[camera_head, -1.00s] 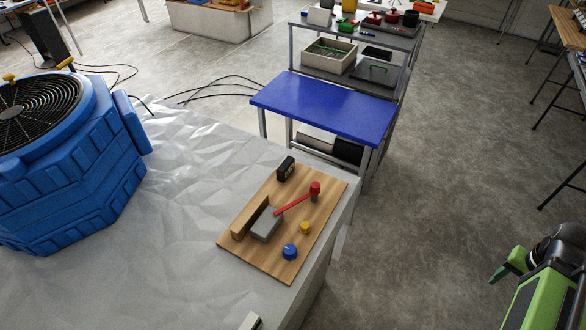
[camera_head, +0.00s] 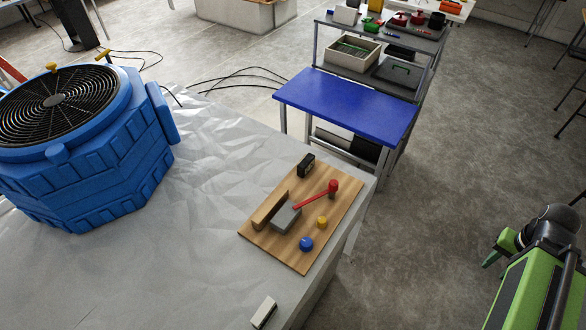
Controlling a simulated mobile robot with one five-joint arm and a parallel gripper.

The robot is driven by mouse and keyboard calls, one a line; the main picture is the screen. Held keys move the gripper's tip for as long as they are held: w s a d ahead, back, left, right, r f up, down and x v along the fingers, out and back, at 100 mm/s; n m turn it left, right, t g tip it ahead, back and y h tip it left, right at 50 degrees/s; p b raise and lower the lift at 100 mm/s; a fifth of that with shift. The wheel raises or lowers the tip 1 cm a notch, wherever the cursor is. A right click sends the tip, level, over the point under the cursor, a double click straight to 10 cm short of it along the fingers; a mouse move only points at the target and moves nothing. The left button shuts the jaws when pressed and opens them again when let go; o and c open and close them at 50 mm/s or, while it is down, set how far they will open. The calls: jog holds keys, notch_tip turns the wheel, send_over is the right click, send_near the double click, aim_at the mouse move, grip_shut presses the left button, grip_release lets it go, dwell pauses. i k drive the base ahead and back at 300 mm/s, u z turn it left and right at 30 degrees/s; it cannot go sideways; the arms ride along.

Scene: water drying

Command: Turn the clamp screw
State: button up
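A wooden board (camera_head: 328,232) lies near the right corner of the pale sheeted table. On it, a red lever with a round red end (camera_head: 332,187) runs to a grey block (camera_head: 285,219) beside an upright wooden strip (camera_head: 269,210). A blue knob (camera_head: 306,244) and a smaller yellow knob (camera_head: 322,222) are at the board's right side. I cannot tell which part is the clamp screw. My green and black arm is at lower right, away from the board; its green end, seemingly my gripper (camera_head: 492,257), is too small to tell open or shut.
A small black device (camera_head: 306,165) sits at the board's far end. A big blue fan unit (camera_head: 90,165) stands on the table at left. A pale block (camera_head: 264,312) lies near the front edge. A blue-topped bench (camera_head: 345,105) stands behind.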

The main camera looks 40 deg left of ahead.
aim_at(306, 244)
jog(key=u, duration=5.05)
jog(key=i, duration=0.1)
jog(key=z, duration=2.85)
jog(key=k, duration=0.1)
jog(key=u, duration=1.45)
jog(key=k, duration=1.5)
jog(key=z, duration=1.65)
jog(key=i, duration=0.5)
jog(key=u, duration=0.3)
